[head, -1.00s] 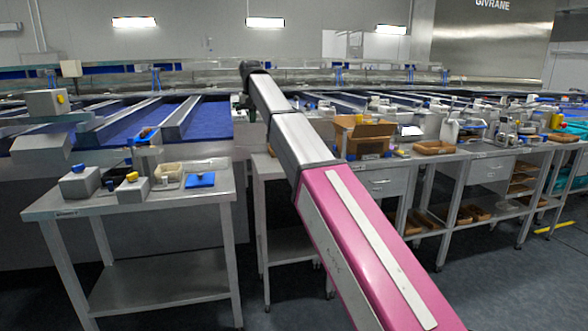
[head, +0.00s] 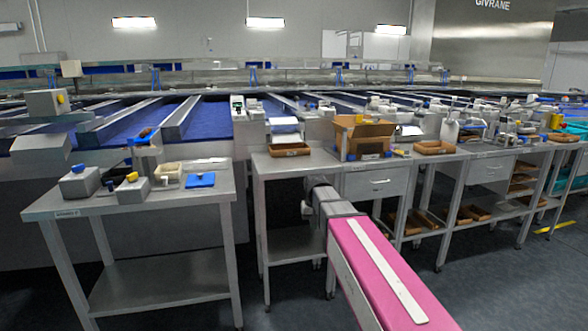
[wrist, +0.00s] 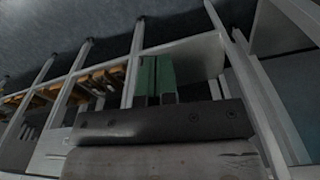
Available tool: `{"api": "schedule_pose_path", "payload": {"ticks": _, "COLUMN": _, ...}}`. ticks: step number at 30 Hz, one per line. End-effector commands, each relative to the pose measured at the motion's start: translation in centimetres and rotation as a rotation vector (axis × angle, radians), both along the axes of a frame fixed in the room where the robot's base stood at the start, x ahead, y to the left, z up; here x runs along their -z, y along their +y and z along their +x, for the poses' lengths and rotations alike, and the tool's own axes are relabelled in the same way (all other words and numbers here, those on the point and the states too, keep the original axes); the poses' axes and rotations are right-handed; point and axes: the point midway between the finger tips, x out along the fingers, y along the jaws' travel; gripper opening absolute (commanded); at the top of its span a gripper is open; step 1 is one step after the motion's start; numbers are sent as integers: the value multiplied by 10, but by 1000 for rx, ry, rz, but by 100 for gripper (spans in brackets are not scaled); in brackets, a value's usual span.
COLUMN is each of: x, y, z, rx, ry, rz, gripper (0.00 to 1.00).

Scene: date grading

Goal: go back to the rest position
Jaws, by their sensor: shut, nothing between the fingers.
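My gripper (wrist: 156,78) shows in the wrist view, its two greenish fingers side by side with nothing held between them. In the head view my arm is folded low, its pink link running down to the bottom edge and its grey joints in front of the middle table. The fingers cannot be made out in that view.
The left steel table (head: 150,283) carries grey boxes and a blue item (head: 200,180). The middle table (head: 268,168) holds a brown tray (head: 290,150). A cardboard box (head: 362,138) stands to its right. Floor is clear between the left and middle tables.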

Motion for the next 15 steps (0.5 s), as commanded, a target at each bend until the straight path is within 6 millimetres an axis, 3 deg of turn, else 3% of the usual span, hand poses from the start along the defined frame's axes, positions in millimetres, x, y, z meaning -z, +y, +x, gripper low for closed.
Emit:
{"api": "schedule_pose_path", "payload": {"ticks": 1, "x": 19, "y": -15, "z": -23, "rx": 11, "ry": 9, "rz": -1, "gripper": 0}}
{"api": "schedule_pose_path", "payload": {"ticks": 6, "x": 71, "y": -53, "z": -75, "rx": 40, "ry": 25, "rz": 0, "gripper": 0}}
{"api": "schedule_pose_path", "payload": {"ticks": 15, "x": 135, "y": -102, "z": -163, "rx": 85, "ry": 49, "rz": 2, "gripper": 0}}
